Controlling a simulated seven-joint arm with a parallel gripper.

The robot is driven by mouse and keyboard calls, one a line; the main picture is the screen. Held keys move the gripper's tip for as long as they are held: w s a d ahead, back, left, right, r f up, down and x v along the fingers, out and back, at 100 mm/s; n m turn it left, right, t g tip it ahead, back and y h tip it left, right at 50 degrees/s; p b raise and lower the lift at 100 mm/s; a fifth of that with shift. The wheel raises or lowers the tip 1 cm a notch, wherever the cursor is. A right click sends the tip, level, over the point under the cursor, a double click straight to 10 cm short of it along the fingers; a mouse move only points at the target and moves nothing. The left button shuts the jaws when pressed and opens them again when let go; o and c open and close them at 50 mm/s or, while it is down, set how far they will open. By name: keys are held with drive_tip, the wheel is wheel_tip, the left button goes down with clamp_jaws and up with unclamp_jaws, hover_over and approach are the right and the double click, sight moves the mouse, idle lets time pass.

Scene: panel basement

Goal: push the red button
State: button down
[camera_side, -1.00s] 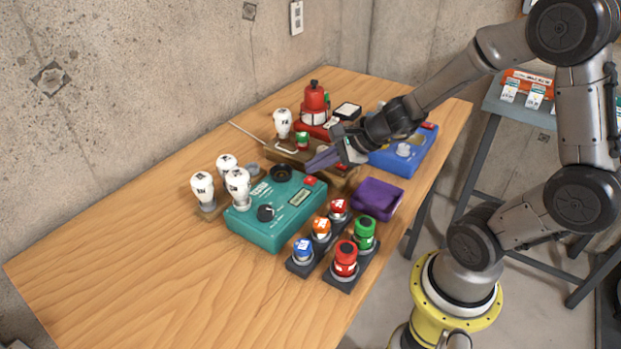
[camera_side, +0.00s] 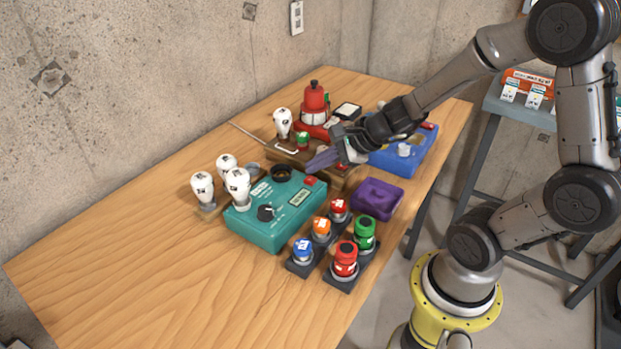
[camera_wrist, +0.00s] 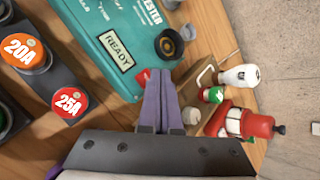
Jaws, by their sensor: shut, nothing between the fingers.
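In the wrist view the red button (camera_wrist: 143,77) shows at the edge of the box marked READY, partly hidden by the fingertips. My gripper (camera_side: 309,167) has purple fingers, shut together and empty. Its tips are just above and beside the button in the side view. In the wrist view my gripper (camera_wrist: 158,73) points at the button's right side. I cannot tell whether the tips touch it.
Red, orange, blue and green capped fuses (camera_side: 345,258) stand in front of the box. White bulbs (camera_side: 238,188) stand at its left. A purple box (camera_side: 378,200), a blue box (camera_side: 425,150) and a red lantern-like item (camera_side: 315,101) are nearby. The table's front left is clear.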

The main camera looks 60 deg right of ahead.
drive_tip(key=shift+f, duration=0.95)
idle(1.6)
drive_tip(key=shift+r, duration=0.9)
drive_tip(key=shift+r, duration=2.5)
